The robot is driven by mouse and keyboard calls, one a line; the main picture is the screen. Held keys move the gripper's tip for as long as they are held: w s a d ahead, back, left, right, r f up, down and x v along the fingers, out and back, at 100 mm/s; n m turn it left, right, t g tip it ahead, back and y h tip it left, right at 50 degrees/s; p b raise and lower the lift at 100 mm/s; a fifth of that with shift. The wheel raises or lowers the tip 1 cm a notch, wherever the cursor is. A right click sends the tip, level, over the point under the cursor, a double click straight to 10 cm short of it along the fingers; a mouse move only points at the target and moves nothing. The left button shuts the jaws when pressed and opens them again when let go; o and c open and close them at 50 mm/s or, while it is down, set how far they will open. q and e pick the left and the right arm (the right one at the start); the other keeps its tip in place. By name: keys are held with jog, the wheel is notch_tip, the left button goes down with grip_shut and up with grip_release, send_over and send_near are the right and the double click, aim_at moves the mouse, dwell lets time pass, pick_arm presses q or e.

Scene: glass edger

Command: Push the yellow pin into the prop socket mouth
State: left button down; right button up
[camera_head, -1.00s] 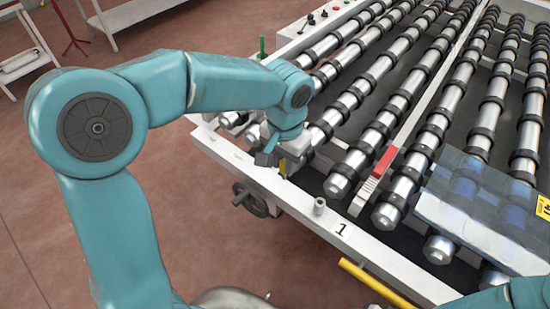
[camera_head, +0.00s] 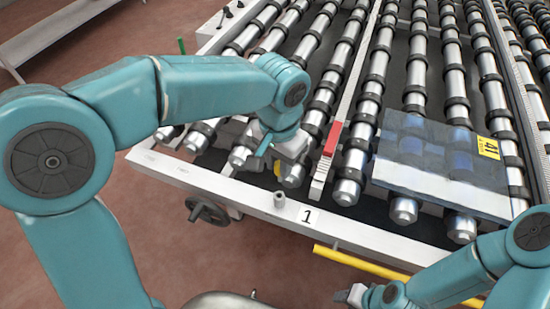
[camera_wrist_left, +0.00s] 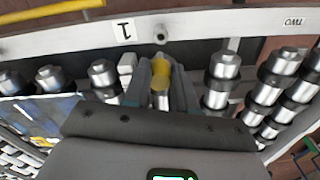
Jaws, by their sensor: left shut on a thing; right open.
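My left gripper (camera_head: 275,163) is shut on the yellow pin (camera_head: 278,171), above the rollers just behind the white front rail. In the left wrist view the yellow pin (camera_wrist_left: 160,84) is clasped between the two grey fingers, its tip pointing toward the rail. My right gripper (camera_head: 347,296) is open and empty at the bottom, in front of the yellow bar.
A red-ended white strip (camera_head: 328,150) lies between the rollers. A glass sheet (camera_head: 440,160) with a yellow label (camera_head: 488,147) rests on rollers to the right. A yellow bar (camera_head: 375,266) runs along the front. A handwheel (camera_head: 206,211) sits below the rail.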

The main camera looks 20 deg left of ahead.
aim_at(279, 181)
pick_arm(q)
jog(key=shift+a, duration=0.15)
jog(key=shift+w+f, duration=0.2)
jog(key=shift+f, duration=0.1)
jog(key=shift+f+b, duration=0.55)
jog(key=shift+b, duration=0.1)
notch_tip(279, 181, down, 4)
jog(key=b, duration=0.2)
jog(key=shift+r+b, duration=0.2)
jog(key=shift+b, duration=0.2)
jog(key=shift+f+b, duration=0.3)
jog(key=shift+f, duration=0.15)
